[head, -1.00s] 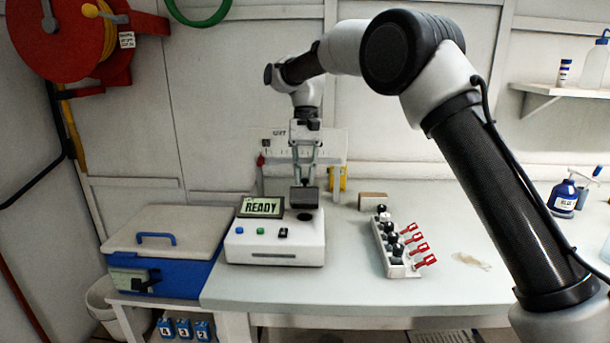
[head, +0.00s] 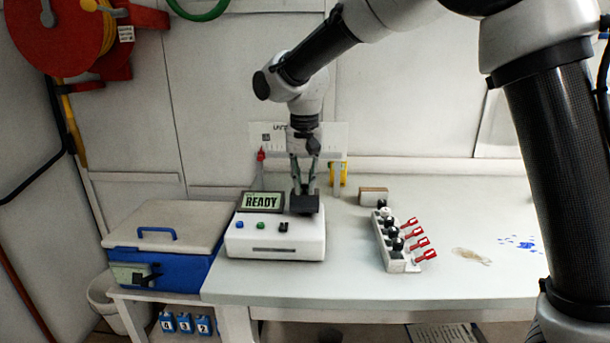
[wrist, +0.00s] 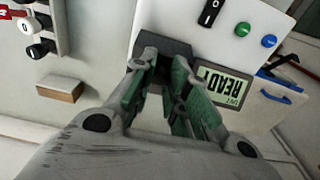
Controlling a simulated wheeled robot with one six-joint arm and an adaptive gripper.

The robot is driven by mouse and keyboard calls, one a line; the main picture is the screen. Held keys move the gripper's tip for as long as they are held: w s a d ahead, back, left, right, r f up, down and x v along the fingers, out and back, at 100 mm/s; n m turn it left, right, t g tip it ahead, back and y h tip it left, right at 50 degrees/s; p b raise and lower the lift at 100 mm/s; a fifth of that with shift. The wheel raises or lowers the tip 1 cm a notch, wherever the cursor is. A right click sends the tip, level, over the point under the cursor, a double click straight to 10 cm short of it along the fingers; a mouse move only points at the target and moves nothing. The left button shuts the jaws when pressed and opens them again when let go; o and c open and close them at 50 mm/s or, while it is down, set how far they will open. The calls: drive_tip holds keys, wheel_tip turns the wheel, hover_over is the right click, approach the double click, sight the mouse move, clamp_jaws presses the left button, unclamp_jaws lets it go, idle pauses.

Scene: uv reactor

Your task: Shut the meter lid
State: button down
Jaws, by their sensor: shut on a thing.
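The meter (head: 276,243) is a white box on the left part of the bench. Its screen (head: 261,201) reads READY. Its dark lid (head: 306,206) is at the right rear of its top, low over the round well, which is now hidden. I cannot tell whether the lid is fully seated. My gripper (head: 303,190) points down at the lid, with its fingers closed on it. In the wrist view, the dark lid (wrist: 172,46) shows at the fingertips (wrist: 163,62), beside the meter's white top (wrist: 232,42).
A rack of dark-capped vials with red clips (head: 395,243) stands to the right, with a small brown block (head: 373,196) behind it. A blue cooler (head: 165,245) stands left of the meter. The bench front right is mostly clear, with stains.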

drive_tip(key=shift+s+f+t, duration=0.25)
drive_tip(key=shift+s+t, duration=0.3)
drive_tip(key=shift+t, duration=0.05)
drive_tip(key=shift+s+f, duration=0.55)
drive_tip(key=c, duration=1.4)
unclamp_jaws()
drive_tip(key=shift+o, duration=0.2)
drive_tip(key=shift+r, duration=0.2)
drive_tip(key=shift+r, duration=0.35)
wheel_tip(320, 180, up, 11)
drive_tip(key=s, duration=0.1)
drive_tip(key=shift+s, duration=0.4)
